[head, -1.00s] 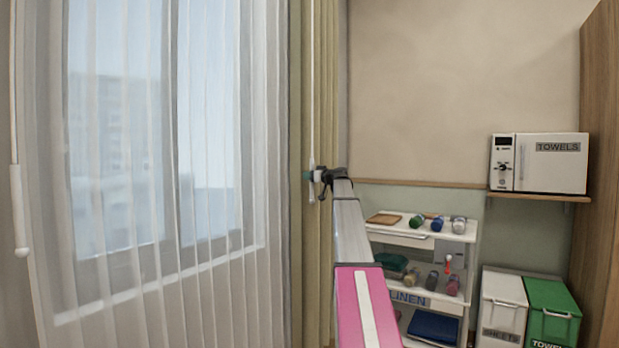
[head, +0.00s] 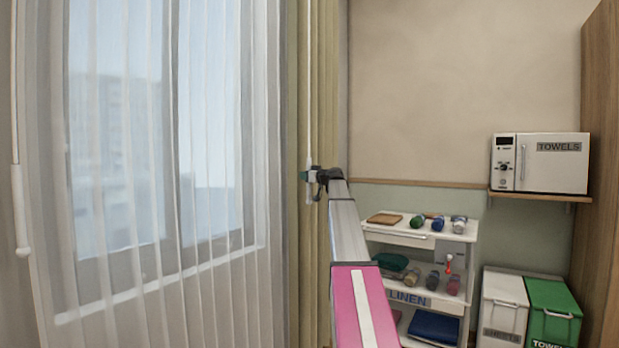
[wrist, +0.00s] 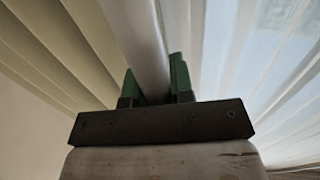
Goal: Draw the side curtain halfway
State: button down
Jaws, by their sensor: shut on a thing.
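The side curtain (head: 329,90) is an olive-beige drape bunched in folds at the right of the window; its folds also show at the left in the wrist view (wrist: 50,55). A thin white draw wand (head: 309,100) hangs in front of it. My gripper (head: 308,176) is shut on the wand near its lower end. In the wrist view the wand (wrist: 147,40) stands between the two green fingertips of my gripper (wrist: 154,85). The wand's lowest tip is partly hidden by the gripper.
A sheer white curtain (head: 150,270) covers the window, with a second white wand (head: 19,210) at the far left. A linen cart (head: 400,236) stands right of my arm. A towel warmer (head: 540,162) sits on a shelf, with sheet and towel bins (head: 550,312) below.

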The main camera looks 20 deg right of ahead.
jog(key=s+a, duration=1.5)
jog(key=a, duration=0.4)
jog(key=s+a, duration=1.4)
jog(key=a, duration=0.5)
jog(key=shift+s, duration=0.35)
jog(key=c, duration=1)
grip_release()
jog(key=v, duration=1)
jog(key=shift+s, duration=0.35)
jog(key=shift+d+f, duration=0.1)
jog(key=shift+f, duration=0.05)
